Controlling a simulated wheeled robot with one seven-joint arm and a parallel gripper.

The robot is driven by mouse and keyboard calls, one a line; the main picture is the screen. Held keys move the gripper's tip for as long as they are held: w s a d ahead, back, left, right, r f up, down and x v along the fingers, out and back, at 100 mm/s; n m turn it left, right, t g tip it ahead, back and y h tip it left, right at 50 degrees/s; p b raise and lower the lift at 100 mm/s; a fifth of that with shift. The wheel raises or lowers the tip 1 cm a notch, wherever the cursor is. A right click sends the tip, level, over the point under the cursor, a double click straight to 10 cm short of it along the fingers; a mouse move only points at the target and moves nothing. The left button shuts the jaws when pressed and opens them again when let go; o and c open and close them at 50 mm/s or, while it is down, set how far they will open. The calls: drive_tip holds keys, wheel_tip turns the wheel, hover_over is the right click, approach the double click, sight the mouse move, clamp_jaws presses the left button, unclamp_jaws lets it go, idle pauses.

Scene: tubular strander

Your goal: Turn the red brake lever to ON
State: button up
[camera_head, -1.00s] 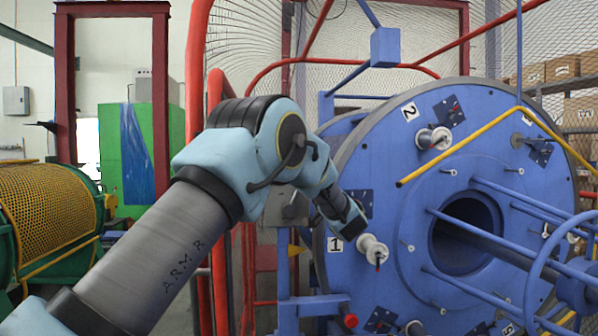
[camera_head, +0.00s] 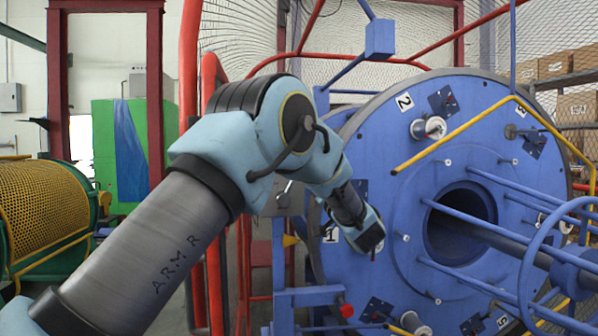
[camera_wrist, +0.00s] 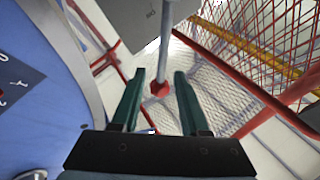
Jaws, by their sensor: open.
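The brake lever shows in the wrist view as a pale grey rod with a red knob (camera_wrist: 160,88) at its end. The rod runs up to a grey box (camera_wrist: 140,20) at the top of the view. My gripper (camera_wrist: 160,73) is open, with one dark green finger on each side of the knob in the picture. I see no finger touching it, and depth is hard to judge. In the head view the grey box (camera_head: 288,198) is partly hidden behind my arm. My fingers and the red knob cannot be made out there, nor any ON marking.
The large blue strander disc (camera_head: 400,140) stands right of my forearm, and its edge fills the wrist view's left side. Red rails (camera_wrist: 265,98) and wire mesh lie close on the right there. A yellow bar (camera_head: 455,130) and blue rods cross before the disc.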

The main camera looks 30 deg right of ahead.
drive_tip(key=shift+b+v, duration=0.35)
drive_tip(key=shift+v, duration=1.5)
